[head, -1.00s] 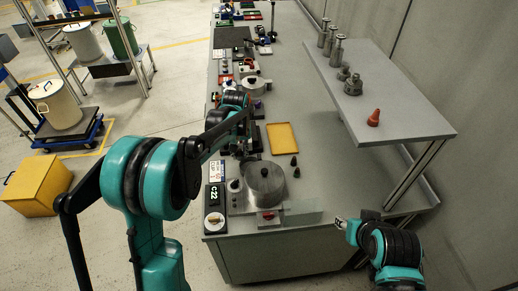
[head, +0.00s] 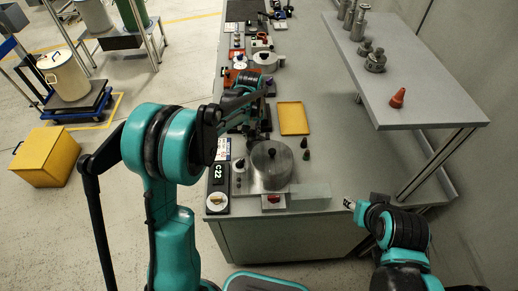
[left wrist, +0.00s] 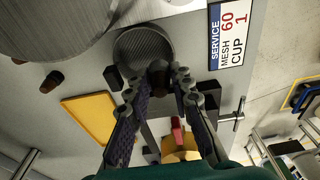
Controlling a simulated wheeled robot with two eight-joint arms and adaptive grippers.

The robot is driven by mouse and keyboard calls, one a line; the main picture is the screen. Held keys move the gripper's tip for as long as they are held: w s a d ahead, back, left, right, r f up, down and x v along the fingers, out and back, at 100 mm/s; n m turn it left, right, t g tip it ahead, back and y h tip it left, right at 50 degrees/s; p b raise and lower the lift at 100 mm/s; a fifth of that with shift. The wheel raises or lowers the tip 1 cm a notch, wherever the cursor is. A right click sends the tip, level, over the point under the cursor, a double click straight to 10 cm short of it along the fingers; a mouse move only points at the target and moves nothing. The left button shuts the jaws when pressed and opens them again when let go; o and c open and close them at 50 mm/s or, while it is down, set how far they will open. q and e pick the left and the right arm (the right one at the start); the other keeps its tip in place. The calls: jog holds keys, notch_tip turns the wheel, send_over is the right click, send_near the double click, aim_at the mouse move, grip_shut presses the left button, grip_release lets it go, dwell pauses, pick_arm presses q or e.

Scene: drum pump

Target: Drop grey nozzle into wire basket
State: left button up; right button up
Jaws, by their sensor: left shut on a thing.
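My left gripper (left wrist: 165,82) is shut on a small dark grey nozzle (left wrist: 159,76) in the left wrist view. The nozzle is over or at the near rim of a round mesh basket (left wrist: 143,43); I cannot tell whether it touches. The basket lies beside a white label reading "SERVICE MESH 60 CUP 1" (left wrist: 231,30). In the head view my left gripper (head: 262,122) is low over the bench, left of the yellow tray, and largely dark against clutter; the held nozzle and basket are not clear there.
A round metal pot (head: 271,168) stands at the bench front. A yellow tray (head: 293,118) and two small dark cones (head: 305,150) are to the right of the left gripper.

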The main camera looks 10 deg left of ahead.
pick_arm(q)
jog(key=o, duration=0.8)
jog(key=r, duration=0.4)
jog(key=s+r, duration=0.1)
jog(key=r, duration=0.7)
jog(key=shift+s+d, duration=0.2)
jog(key=s+r+m+t, duration=0.2)
jog(key=s+t, duration=0.1)
jog(key=s, duration=1)
jog(key=s+f+t, duration=0.1)
jog(key=s, duration=0.2)
jog(key=s+f+t, duration=0.1)
jog(key=s+f, duration=0.1)
jog(key=s, duration=0.2)
jog(key=s+f+m+b, duration=0.1)
jog(key=s+f, duration=0.1)
jog(key=s, duration=0.2)
jog(key=shift+s+a+f+t, duration=0.2)
jog(key=shift+a+t, duration=0.1)
jog(key=shift+t, duration=0.1)
